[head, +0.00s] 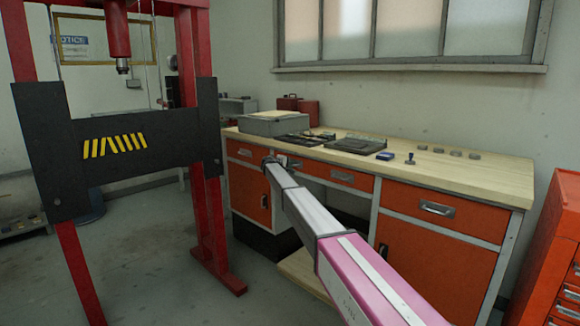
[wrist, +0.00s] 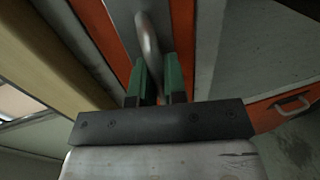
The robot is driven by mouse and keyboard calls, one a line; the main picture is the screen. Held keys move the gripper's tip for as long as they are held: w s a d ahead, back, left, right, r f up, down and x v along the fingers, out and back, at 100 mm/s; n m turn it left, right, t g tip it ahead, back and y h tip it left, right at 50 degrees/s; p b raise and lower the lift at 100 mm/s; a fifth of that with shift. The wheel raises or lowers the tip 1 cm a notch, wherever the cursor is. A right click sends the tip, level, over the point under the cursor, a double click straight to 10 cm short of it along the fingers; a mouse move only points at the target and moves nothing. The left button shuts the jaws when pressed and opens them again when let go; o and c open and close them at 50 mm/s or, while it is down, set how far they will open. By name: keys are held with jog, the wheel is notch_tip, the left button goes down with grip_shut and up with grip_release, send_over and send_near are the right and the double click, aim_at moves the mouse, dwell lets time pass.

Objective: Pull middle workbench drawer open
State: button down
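The workbench's orange middle drawer (head: 325,172) is under the wooden top and looks flush with the front in the head view. My gripper (head: 268,161) is at the left part of this drawer front, at the end of my outstretched arm. In the wrist view my green fingers (wrist: 152,84) stand on either side of a curved metal handle (wrist: 148,38) and appear closed on it. The handle fills the narrow gap between them. The orange drawer front shows behind them (wrist: 183,30). The exact contact at the fingertips is hard to see.
A red press frame (head: 205,180) stands at the left. The workbench top (head: 480,175) holds a grey box (head: 273,123) and small tools. An orange cabinet (head: 560,250) stands at the far right. A lower door handle (wrist: 292,104) shows in the wrist view.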

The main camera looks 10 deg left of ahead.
jog(key=shift+s, duration=0.1)
jog(key=f+v, duration=0.3)
jog(key=v, duration=1.2)
jog(key=s+a+f+v, duration=0.1)
jog(key=f+v, duration=0.2)
jog(key=v, duration=1.3)
jog(key=shift+s+f, duration=0.15)
jog(key=shift+f, duration=0.15)
jog(key=c, duration=1.2)
grip_release()
jog(key=shift+o, duration=0.2)
jog(key=v, duration=1)
jog(key=shift+s+a, duration=0.25)
jog(key=shift+s, duration=0.05)
